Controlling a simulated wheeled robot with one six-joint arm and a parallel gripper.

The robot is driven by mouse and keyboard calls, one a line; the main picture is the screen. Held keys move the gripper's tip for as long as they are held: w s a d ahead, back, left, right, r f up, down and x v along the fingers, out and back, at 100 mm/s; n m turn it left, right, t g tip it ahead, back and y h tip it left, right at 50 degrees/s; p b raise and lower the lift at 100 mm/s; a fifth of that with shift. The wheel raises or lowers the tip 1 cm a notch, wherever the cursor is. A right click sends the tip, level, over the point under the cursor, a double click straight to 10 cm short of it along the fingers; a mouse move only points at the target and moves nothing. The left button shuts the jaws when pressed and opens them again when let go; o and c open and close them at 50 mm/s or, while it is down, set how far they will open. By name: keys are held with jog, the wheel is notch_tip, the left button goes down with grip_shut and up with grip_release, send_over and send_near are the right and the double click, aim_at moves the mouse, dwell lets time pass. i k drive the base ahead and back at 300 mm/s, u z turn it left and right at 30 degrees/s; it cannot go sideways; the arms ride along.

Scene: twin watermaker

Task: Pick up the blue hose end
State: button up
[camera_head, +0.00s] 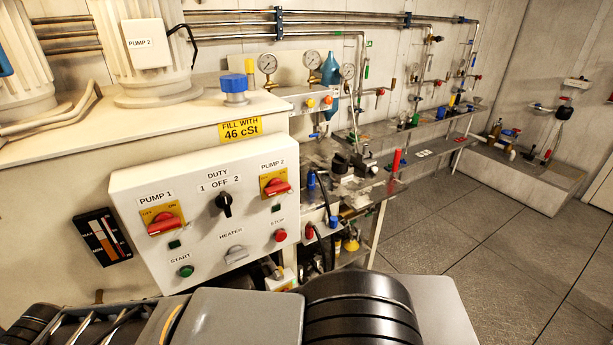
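A small blue piece (311,180) stands upright at the left end of the workbench, just right of the control panel. A second blue piece (333,221) is lower, beside dark curved hoses (319,245) under the bench top. I cannot tell for sure which of these is the blue hose end; both are small at this distance. Parts of my own body cross the bottom of the view. My gripper's fingertips do not show, and nothing of mine is seen touching either blue piece.
The white control panel (218,250) with red switches juts out in front, on a large cabinet. A red upright cylinder (395,161) stands on the bench (385,188). Pipes and gauges line the wall. The tiled floor (470,255) at right is clear.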

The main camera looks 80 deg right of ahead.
aim_at(312, 175)
jog(key=z, duration=0.05)
jog(key=k, duration=1.1)
jog(key=z, duration=2.2)
jog(key=i, duration=0.5)
jog(key=z, duration=1.75)
jog(key=i, duration=1.55)
jog(key=u, duration=3)
